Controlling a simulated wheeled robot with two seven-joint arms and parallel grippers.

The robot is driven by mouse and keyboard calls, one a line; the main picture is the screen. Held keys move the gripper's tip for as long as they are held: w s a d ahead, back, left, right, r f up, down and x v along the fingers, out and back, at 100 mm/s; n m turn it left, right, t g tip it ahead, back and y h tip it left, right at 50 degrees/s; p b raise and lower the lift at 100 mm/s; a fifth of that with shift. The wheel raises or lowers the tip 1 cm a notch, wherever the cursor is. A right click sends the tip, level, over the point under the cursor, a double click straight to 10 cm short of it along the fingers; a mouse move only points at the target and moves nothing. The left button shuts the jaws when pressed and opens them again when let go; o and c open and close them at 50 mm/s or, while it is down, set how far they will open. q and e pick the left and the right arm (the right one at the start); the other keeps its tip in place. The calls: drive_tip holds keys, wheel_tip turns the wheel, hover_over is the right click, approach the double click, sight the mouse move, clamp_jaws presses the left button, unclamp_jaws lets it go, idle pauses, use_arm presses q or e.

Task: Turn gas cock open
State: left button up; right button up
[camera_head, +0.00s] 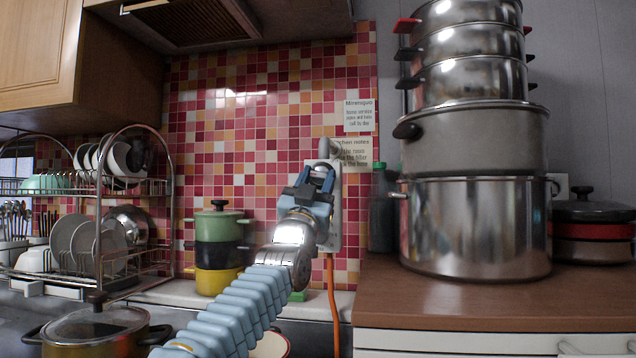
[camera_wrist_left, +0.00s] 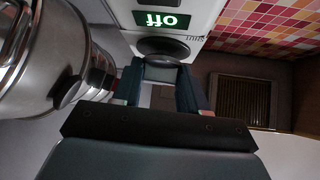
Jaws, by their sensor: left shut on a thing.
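The gas cock unit (camera_head: 335,228) is a pale box on the tiled wall, with an orange hose (camera_head: 332,300) running down from it. In the left wrist view its white face (camera_wrist_left: 203,15) shows a green label (camera_wrist_left: 162,20) reading OFF, upside down. Below the label is a round dark knob (camera_wrist_left: 163,47). My left gripper (camera_head: 318,172) is at the front of the unit and covers part of it. In the left wrist view the left gripper (camera_wrist_left: 161,72) has its two fingers closed on the knob. The exact contact is partly hidden. My right gripper is out of view.
A tall stack of steel pots (camera_head: 475,225) stands close to the right on the brown counter (camera_head: 455,300), beside a dark bottle (camera_head: 382,215). Stacked coloured pots (camera_head: 218,228) and a dish rack (camera_head: 165,215) are to the left. A range hood (camera_head: 300,20) hangs above.

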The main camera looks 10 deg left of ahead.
use_arm(q)
drive_tip(key=m+g+h, duration=0.1)
drive_tip(key=m+h, duration=0.3)
drive_tip(key=shift+a+m+g, duration=0.2)
drive_tip(key=shift+m+g, duration=0.1)
drive_tip(key=shift+g, duration=0.1)
drive_tip(key=shift+r+m+g+h, duration=0.1)
drive_tip(key=shift+m+g+h, duration=1)
drive_tip(key=shift+m+h, duration=0.85)
drive_tip(key=shift+m+g, duration=0.4)
drive_tip(key=shift+m, duration=0.35)
drive_tip(key=o, duration=1)
